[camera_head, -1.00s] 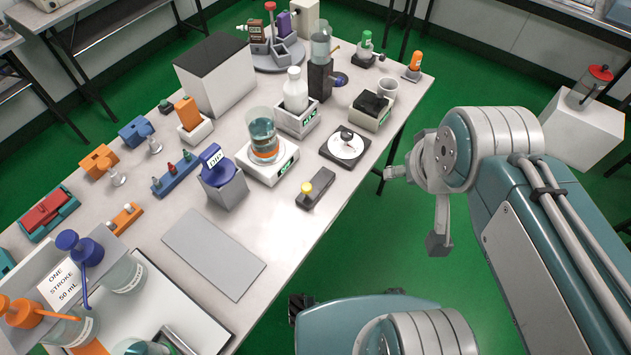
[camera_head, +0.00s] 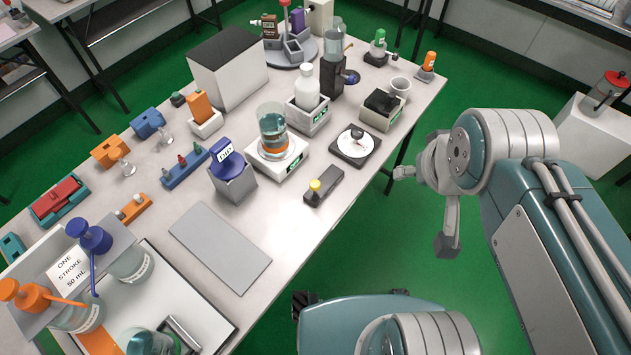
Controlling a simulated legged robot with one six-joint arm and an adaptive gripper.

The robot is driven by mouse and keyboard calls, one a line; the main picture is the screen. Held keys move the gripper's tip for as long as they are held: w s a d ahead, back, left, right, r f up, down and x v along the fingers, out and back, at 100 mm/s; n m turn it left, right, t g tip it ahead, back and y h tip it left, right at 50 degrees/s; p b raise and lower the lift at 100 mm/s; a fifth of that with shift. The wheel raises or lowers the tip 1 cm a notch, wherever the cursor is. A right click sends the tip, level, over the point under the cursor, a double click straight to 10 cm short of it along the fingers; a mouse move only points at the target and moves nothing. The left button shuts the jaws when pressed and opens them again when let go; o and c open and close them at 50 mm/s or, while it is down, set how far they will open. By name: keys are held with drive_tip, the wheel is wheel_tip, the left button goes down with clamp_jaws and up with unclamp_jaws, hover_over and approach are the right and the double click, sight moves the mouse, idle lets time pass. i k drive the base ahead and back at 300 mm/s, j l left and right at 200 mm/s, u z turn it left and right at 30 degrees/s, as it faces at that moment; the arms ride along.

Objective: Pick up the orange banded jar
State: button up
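A clear glass jar (camera_head: 272,124) with blue-green liquid and an orange band near its base stands upright on a white scale (camera_head: 277,163) near the middle of the table. My gripper (camera_head: 425,208) is to the right of the jar, past the table's right edge and over the green floor. Its two fingers are spread wide and hold nothing. A wide gap lies between the gripper and the jar.
A white bottle (camera_head: 307,90) in a holder stands just behind the jar. A round dial plate (camera_head: 355,146) and a dark block with a yellow knob (camera_head: 322,187) lie on the jar's right. A bare grey mat (camera_head: 220,247) lies in front.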

sight(271, 116)
drive_tip(key=i+l+u, duration=0.2)
drive_tip(key=u, duration=0.2)
drive_tip(key=i+l+u, duration=0.55)
drive_tip(key=u, duration=0.25)
drive_tip(key=k+l, duration=0.05)
drive_tip(key=l, duration=0.05)
